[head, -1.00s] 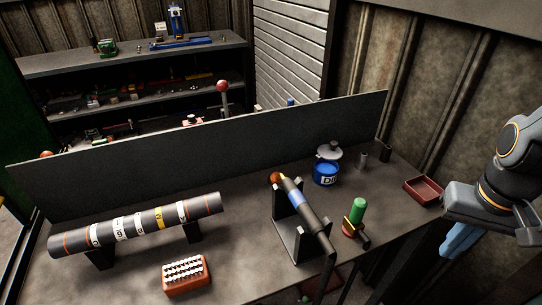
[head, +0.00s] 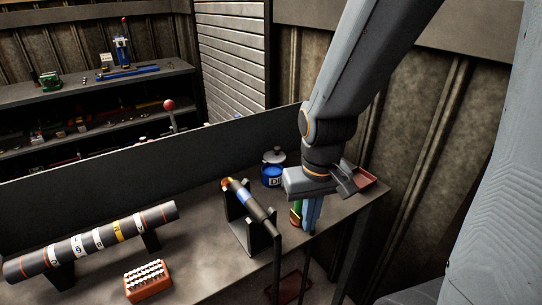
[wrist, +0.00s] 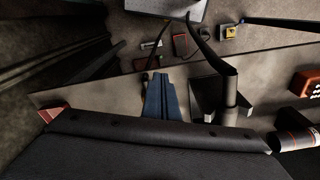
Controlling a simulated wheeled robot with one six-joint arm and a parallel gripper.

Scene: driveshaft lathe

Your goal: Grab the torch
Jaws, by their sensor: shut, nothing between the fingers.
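In the wrist view the stand (wrist: 205,95) and the dark torch end (wrist: 213,52) lie right of my fingers. My gripper (head: 309,230) points down to the right of the torch, with its blue fingers together and empty. The fingers also show in the wrist view (wrist: 160,80). They stand apart from the torch and partly hide a green-and-red object (head: 296,213).
A blue tin (head: 272,176) stands behind the torch. A red tray (head: 364,178) is at the table's right end. A marked shaft (head: 95,241) on supports and an orange block (head: 147,281) lie left. A grey panel (head: 100,170) runs along the back.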

